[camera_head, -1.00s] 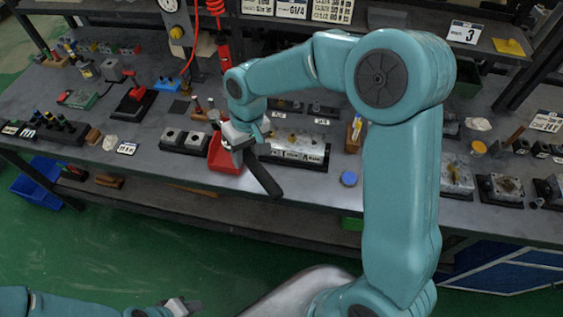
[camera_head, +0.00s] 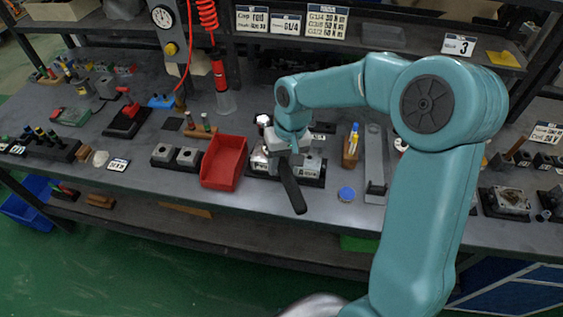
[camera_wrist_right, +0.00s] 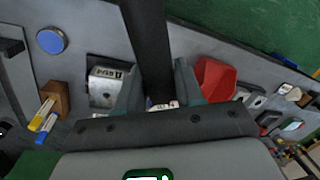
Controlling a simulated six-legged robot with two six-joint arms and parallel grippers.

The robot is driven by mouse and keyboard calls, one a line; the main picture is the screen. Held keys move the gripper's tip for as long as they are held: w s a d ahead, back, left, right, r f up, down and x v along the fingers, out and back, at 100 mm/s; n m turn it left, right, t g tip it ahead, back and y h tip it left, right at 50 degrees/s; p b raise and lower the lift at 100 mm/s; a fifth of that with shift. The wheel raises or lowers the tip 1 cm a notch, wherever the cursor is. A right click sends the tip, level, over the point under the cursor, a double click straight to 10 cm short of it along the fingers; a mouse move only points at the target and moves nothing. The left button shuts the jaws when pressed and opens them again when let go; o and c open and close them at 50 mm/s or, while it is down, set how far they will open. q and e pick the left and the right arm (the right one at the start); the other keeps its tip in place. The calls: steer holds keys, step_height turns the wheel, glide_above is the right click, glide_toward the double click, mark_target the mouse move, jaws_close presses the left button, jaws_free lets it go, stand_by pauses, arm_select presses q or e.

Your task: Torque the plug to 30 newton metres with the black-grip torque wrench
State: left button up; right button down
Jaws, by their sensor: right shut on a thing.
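My right gripper (camera_head: 288,158) is shut on the black-grip torque wrench (camera_head: 292,190). The wrench's black grip slants down toward the table's front edge, and it also shows in the right wrist view (camera_wrist_right: 150,45) between the two fingers (camera_wrist_right: 158,88). The wrench's head is hidden. A metal valve block (camera_head: 311,168) on a black base stands behind and beside the gripper in the head view. The right wrist view shows a lettered metal block (camera_wrist_right: 105,88) beside the left finger. I cannot make out the plug. My left gripper is out of view.
A red bin (camera_head: 224,162) stands left of the gripper. Right of it are a wooden holder with pens (camera_head: 351,147), a blue round lid (camera_head: 346,194) and a long grey fixture (camera_head: 375,160). A red coiled hose (camera_head: 207,14) hangs behind. Bare table lies front left.

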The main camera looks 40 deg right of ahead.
step_height(320, 180, down, 5)
steer(key=b, duration=0.3)
steer(key=shift+w+r+b, duration=0.1)
steer(key=shift+b, duration=0.25)
stand_by(0.3)
stand_by(0.6)
steer(key=shift+f+b, duration=1.1)
steer(key=shift+f, duration=0.15)
steer(key=shift+a, duration=0.1)
